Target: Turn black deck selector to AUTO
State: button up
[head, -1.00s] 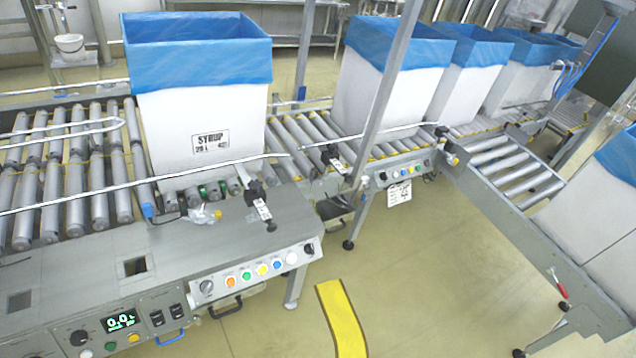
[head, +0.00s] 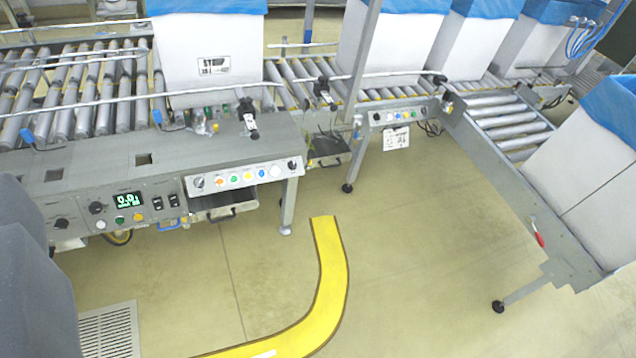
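Several black knobs show on the front of the grey machine deck (head: 90,180). A larger black knob (head: 96,208) is left of the green display (head: 129,200), with one more black knob (head: 61,223) further left. Labels are too small to read, so I cannot tell which is the deck selector or where AUTO lies. My gripper is not in view.
A white box with blue liner (head: 207,60) stands on the roller conveyor behind the deck. A second conveyor with lined boxes runs along the right. Open floor with a curved yellow line (head: 330,270) and a floor grate (head: 108,330) lies in front.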

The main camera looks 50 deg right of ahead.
aim_at(292, 165)
jog(key=k, duration=0.5)
jog(key=z, duration=0.6)
jog(key=i, duration=1)
jog(key=k, duration=0.5)
jog(key=u, duration=0.25)
jog(key=i, duration=1.2)
jog(key=z, duration=0.65)
jog(key=i, duration=0.35)
jog(key=z, duration=0.15)
